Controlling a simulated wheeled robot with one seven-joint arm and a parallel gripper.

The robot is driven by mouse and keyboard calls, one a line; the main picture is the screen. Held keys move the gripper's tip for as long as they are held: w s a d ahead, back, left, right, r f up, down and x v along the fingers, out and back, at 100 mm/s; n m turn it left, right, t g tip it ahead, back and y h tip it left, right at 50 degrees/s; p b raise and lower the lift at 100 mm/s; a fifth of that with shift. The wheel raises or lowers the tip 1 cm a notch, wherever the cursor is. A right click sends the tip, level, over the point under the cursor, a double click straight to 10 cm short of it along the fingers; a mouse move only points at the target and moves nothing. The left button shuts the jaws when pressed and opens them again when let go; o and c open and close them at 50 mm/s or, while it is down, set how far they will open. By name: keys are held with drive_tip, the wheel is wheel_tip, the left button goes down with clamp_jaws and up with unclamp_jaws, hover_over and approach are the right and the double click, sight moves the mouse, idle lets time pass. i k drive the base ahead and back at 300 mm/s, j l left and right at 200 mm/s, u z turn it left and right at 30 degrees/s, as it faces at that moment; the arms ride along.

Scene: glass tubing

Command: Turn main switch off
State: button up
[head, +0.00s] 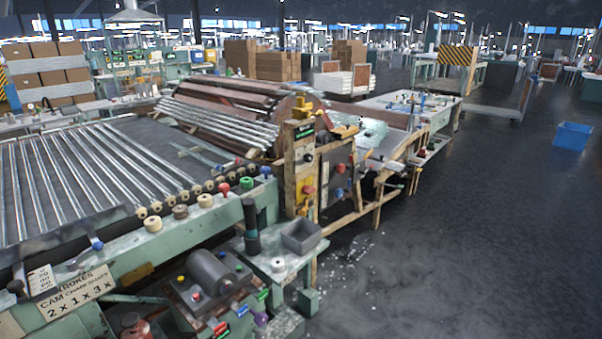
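A wooden control post (299,165) stands at the middle of the head view, at the end of the glass tubing machine. It carries a small dark green label (303,131), a dark round knob (308,158) and a red knob (308,190). A blue knob (340,193) sits on the panel just right of it. A yellow fitting (302,108) is on top of the post. I cannot read which control is the main switch, nor its position. My gripper is not in view.
Glass tubes (80,175) lie on the green-framed conveyor at left. A small side table with a grey tray (301,236) and a dark motor unit (210,275) stand in front of the post. The floor (480,230) at right is open, with a blue bin (573,136) farther back.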

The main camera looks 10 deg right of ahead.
sight(306, 189)
drive_tip(key=i+l+u, duration=0.15)
drive_tip(key=i+l, duration=1.85)
drive_tip(key=i, duration=0.05)
